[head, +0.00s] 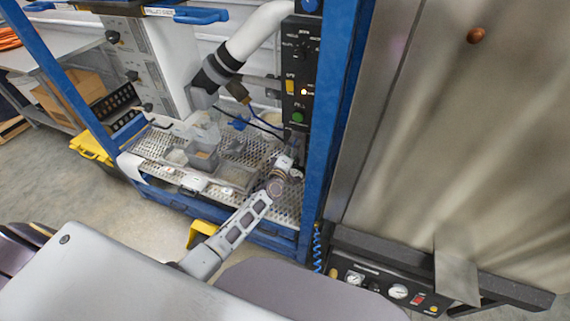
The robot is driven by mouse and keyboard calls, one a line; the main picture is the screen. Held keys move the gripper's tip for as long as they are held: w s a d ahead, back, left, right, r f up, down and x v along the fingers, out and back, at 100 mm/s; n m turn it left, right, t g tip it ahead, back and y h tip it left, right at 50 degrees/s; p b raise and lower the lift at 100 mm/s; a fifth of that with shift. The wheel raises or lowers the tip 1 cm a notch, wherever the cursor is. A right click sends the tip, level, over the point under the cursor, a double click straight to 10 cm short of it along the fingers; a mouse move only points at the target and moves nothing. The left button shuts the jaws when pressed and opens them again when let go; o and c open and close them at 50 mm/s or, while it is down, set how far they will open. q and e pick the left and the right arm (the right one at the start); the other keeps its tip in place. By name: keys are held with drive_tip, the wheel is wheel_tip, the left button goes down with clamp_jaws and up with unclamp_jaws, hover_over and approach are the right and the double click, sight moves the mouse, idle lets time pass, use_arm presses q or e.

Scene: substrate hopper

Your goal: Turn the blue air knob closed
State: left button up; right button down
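A round blue knob (310,5) sits at the top of the black control panel (300,60), cut by the picture's upper edge. My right gripper is not in view.
Clear bins (203,158) sit on the perforated tray (150,143). A thick white pipe (258,30) runs left of the panel. A large metal cabinet (460,130) fills the right; a gauge box (385,285) is below it.

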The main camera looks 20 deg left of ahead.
use_arm(q)
drive_tip(key=s, duration=0.8)
drive_tip(key=shift+s+a, duration=0.15)
idle(1.0)
